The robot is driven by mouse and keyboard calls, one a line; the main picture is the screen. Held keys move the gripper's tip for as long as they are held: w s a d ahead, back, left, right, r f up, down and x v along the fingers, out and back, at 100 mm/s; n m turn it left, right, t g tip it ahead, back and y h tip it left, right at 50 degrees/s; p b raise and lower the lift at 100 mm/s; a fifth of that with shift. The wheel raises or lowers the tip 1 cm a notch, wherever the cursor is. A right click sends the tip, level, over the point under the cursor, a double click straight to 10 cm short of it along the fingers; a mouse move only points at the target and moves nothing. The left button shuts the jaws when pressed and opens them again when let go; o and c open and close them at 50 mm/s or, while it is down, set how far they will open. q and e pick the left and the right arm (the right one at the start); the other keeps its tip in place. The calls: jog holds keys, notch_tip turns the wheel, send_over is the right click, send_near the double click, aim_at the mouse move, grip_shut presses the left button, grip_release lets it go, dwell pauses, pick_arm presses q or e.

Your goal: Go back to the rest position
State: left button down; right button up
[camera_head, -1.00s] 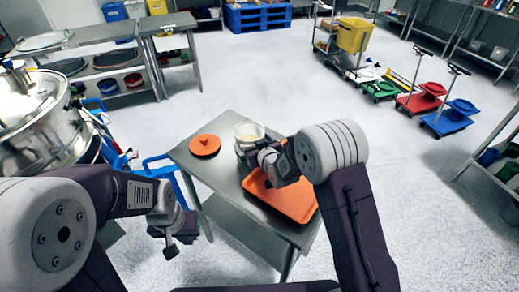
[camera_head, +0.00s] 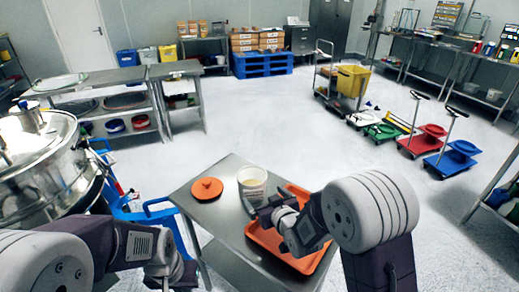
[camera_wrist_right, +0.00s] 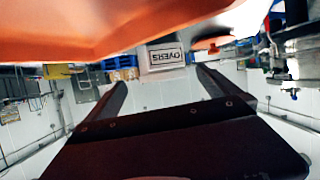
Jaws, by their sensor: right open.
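My right gripper (camera_head: 252,208) is over the metal table, just in front of a white bucket (camera_head: 252,178). In the right wrist view its two fingers (camera_wrist_right: 162,88) are spread with nothing held between them. The bucket's label, reading OVERS upside down (camera_wrist_right: 165,57), shows beyond the fingertips, apart from them. My left gripper (camera_head: 163,284) hangs low left of the table, partly cut off by the bottom edge; its jaws are not clear.
An orange tray (camera_head: 262,238) lies on the table (camera_head: 216,215) under my right arm. An orange lid (camera_head: 207,188) lies beside the bucket. A steel sifter (camera_head: 55,150) stands at the left with a blue cart (camera_head: 145,215) next to it.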

jog(key=s+d+r+m+h+p, duration=0.1)
jog(key=d+r+m+h+p, duration=0.3)
jog(key=d+r, duration=0.55)
jog(key=s+d+f+g+p, duration=0.1)
jog(key=s+f+g, duration=0.4)
jog(key=s, duration=0.6)
jog(key=s+d+f+g+p, duration=0.1)
jog(key=s+d+f+g, duration=0.2)
jog(key=s, duration=0.9)
notch_tip(320, 180, down, 3)
jog(key=g, duration=0.3)
jog(key=shift+d+r+m+g, duration=0.15)
jog(key=shift+m+g, duration=0.15)
jog(key=shift+m, duration=0.1)
